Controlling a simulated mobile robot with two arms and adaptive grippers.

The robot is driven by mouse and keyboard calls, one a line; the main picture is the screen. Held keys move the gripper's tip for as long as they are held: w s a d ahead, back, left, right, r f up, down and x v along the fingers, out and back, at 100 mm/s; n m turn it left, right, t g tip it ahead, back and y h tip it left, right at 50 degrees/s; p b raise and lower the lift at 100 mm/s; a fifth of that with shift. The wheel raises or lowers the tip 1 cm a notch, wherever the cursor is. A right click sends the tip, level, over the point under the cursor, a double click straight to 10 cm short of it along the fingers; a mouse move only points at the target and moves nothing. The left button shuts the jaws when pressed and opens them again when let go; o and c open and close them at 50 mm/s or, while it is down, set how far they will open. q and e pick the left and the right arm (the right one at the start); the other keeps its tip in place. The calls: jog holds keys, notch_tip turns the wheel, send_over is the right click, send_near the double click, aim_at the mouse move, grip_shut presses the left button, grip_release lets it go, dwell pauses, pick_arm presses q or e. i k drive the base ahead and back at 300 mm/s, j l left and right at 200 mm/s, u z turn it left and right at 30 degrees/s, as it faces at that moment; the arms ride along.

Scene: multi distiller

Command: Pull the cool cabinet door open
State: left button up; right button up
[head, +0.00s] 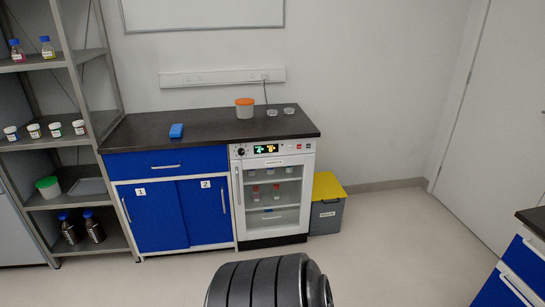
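The cool cabinet (304,205) is a white unit under the right end of the dark counter, with a lit display (266,149) at its top. Its glass door (272,222) looks shut, and small bottles show on the shelves behind the glass. A vertical handle (240,188) runs along the door's left side. Neither of my grippers is in view. A dark ribbed part of my own body shows at the bottom middle, apart from the cabinet in the picture.
Blue cupboards (153,217) adjoin the cabinet's left side. A grey box with a yellow lid (327,186) stands close at its right. A metal shelf rack (113,222) is at the left, another blue unit (508,285) at the right. The floor before the cabinet looks clear.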

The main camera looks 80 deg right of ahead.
aim_at(271, 195)
jog(key=z, duration=2.75)
jog(key=i+l, duration=0.15)
jog(key=i, duration=0.3)
jog(key=i+l+u, duration=0.15)
jog(key=i, duration=0.3)
jog(key=i+l, duration=0.25)
jog(key=i, duration=0.2)
